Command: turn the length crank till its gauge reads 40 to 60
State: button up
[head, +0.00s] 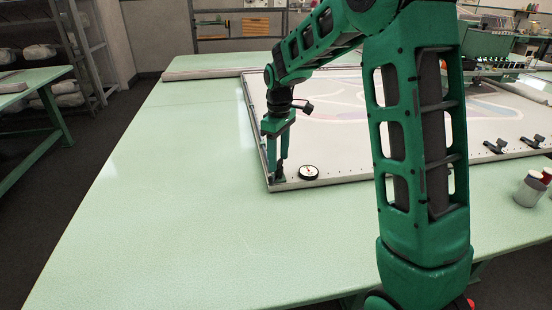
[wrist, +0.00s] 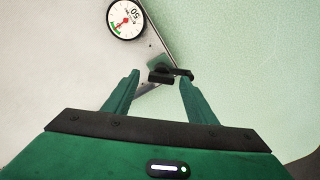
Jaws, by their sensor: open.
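The length crank (wrist: 160,75) is a small dark piece at the frame's corner, and its dark arm reaches right toward my right fingertip in the wrist view. In the head view the crank (head: 277,178) is partly hidden below my gripper (head: 279,160). My gripper (wrist: 160,78) is open, pointing down, with the crank showing between its fingertips; I cannot tell whether they touch it. The round white gauge (head: 308,172) sits beside the crank on the frame. In the wrist view the gauge (wrist: 126,18) shows a "50", a red needle and a green band; its exact reading is unclear.
The light tufting frame (head: 345,155) lies on a pale green table (head: 170,190), which is clear to the left and front. Dark clamps (head: 494,147) sit on the frame's right side. Small containers (head: 530,188) stand at the right edge.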

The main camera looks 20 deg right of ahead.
notch_tip(320, 180, up, 10)
jog(key=shift+r, duration=0.15)
dwell(0.3)
jog(key=shift+d, duration=0.1)
